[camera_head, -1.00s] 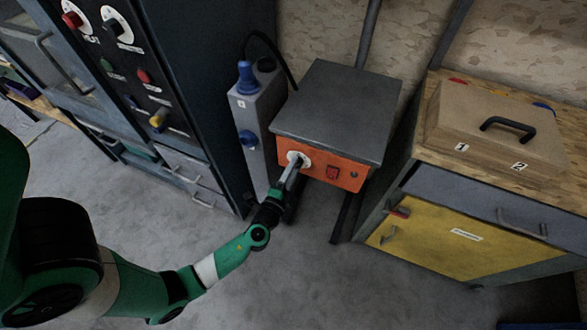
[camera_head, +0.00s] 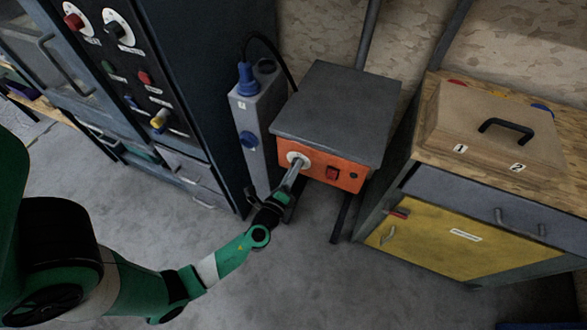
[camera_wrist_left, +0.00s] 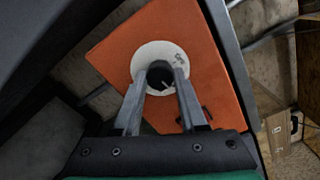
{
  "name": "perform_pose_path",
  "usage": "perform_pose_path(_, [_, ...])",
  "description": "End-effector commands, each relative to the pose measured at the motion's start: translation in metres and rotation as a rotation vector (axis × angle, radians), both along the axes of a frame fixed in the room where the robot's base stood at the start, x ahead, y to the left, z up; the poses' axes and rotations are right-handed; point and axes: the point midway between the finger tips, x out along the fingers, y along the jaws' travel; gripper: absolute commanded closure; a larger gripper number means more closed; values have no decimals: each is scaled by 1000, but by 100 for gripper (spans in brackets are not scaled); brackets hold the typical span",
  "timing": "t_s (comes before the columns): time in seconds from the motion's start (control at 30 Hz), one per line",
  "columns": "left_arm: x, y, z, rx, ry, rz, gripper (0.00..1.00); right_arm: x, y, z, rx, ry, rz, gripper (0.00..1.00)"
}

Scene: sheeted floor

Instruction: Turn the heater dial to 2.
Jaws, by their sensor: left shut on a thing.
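The heater (camera_head: 340,112) is a box with a grey top and an orange front panel (camera_head: 318,172). A white round dial plate is at the left of the panel, and the dark dial knob (camera_wrist_left: 158,77) shows at its middle in the left wrist view. My left gripper (camera_head: 297,164) reaches the dial from below and is shut on the knob, with one finger on each side of it. In the left wrist view the fingers (camera_wrist_left: 160,90) lie over the white plate (camera_wrist_left: 150,54). Small marks on the plate are too small to read. My right gripper is not in view.
A grey socket post (camera_head: 252,130) with a blue plug stands left of the heater. A dark control cabinet (camera_head: 190,60) stands farther left. A bench with a yellow door (camera_head: 430,235) and a wooden box (camera_head: 480,125) stands to the right. The floor in front is clear.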

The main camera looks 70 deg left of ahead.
Motion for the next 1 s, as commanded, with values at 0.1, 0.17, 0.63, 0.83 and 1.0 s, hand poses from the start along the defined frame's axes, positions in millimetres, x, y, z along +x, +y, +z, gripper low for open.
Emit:
perform_pose_path(0.1, [0, 0, 1, 8, 4, 1, 100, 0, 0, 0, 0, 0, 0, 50])
perform_pose_path(0.17, [0, 0, 1, 9, 5, 1, 100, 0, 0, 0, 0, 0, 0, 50])
perform_pose_path(0.63, [0, 0, 1, 7, 5, 0, 29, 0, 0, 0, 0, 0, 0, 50])
perform_pose_path(0.83, [0, 0, 0, 6, 5, 1, 29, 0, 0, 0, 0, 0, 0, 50])
perform_pose_path(1.0, [-6, -7, 0, 5, 8, -2, 29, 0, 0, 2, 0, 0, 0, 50])
